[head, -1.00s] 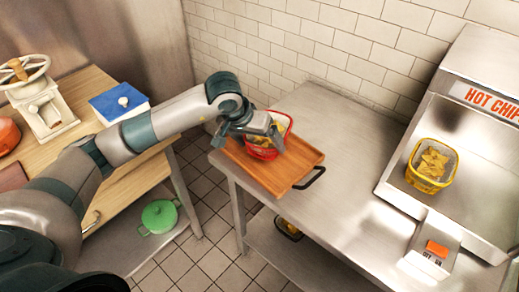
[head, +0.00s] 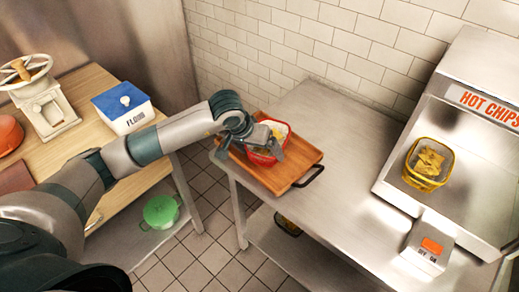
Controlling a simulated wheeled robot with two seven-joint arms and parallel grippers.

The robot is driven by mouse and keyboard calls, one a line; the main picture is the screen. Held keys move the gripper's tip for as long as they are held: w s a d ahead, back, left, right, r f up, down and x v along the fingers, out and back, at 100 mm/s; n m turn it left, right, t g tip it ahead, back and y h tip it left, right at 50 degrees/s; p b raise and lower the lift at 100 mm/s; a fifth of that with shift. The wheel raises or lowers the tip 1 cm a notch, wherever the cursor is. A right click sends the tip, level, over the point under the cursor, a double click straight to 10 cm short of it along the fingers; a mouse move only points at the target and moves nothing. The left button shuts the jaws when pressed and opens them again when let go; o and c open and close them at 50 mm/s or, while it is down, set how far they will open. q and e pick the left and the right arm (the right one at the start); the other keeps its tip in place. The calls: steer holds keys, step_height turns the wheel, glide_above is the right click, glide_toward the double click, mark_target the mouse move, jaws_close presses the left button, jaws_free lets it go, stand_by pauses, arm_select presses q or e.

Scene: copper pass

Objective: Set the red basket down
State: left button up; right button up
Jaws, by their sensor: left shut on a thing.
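The red basket (head: 262,157) is at the left part of the wooden tray (head: 300,177) on the steel table. Yellow chips and a pale lining show inside it. My left gripper (head: 265,142) reaches in from the left and is shut on the basket. The gripper hides part of the basket's rim. The basket appears upright and low over the tray; I cannot tell whether its base touches the wood. My right gripper is not in view.
A hot chips station (head: 470,130) with a yellow basket (head: 428,163) stands at the right. The steel table (head: 345,150) is clear right of the tray. A wooden counter with a flour box (head: 124,108) and a grinder (head: 43,108) is at the left.

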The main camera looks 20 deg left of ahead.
arm_select(q)
steer(key=shift+f, duration=0.15)
steer(key=o, duration=0.9)
steer(key=shift+o, duration=0.2)
steer(key=shift+r, duration=0.3)
steer(key=shift+s+a+r, duration=0.15)
steer(key=shift+r, duration=0.15)
steer(key=b+v, duration=0.3)
steer(key=v, duration=0.8)
steer(key=shift+b, duration=0.3)
